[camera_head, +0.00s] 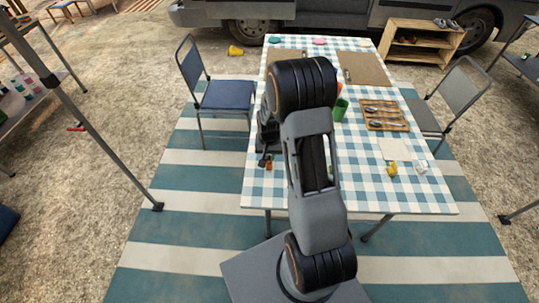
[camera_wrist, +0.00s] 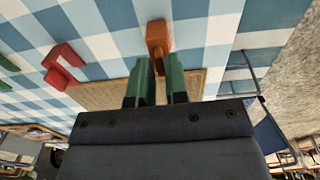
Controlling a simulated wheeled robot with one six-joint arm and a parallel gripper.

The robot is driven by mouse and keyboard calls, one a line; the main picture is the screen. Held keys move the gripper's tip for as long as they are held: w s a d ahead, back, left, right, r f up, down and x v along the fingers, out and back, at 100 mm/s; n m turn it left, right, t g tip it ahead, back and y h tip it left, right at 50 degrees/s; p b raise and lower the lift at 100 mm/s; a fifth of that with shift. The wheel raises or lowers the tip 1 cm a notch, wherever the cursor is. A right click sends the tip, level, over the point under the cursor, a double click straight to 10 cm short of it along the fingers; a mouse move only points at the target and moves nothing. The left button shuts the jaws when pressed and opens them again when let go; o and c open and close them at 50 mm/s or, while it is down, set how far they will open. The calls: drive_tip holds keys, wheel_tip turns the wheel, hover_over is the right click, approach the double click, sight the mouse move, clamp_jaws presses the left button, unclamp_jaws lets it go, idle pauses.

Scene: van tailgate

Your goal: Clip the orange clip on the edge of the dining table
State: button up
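The orange clip (camera_wrist: 158,36) is in the middle of the wrist view, with its stem between the green fingertips of my gripper (camera_wrist: 157,80). The fingers are close together on either side of the stem, and the gripper looks shut on it. In the head view a small orange spot, the clip (camera_head: 268,165), shows at my gripper (camera_head: 264,160), over the left side of the dining table (camera_head: 256,190). I cannot tell whether the clip touches the table or its edge. My arm hides the middle of the table.
A red clip (camera_wrist: 64,66) and a green piece (camera_wrist: 8,62) are on the checked cloth. A blue chair (camera_head: 225,95) stands left of the table, a grey chair (camera_head: 450,95) right. A cutlery tray (camera_head: 384,115), green cup (camera_head: 340,110) and yellow item (camera_head: 392,169) are on the table.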

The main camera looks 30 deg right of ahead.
clamp_jaws()
drive_tip(key=shift+r, duration=0.1)
drive_tip(key=shift+r+p, duration=1.8)
drive_tip(key=shift+r, duration=0.65)
drive_tip(key=shift+s+f, duration=0.1)
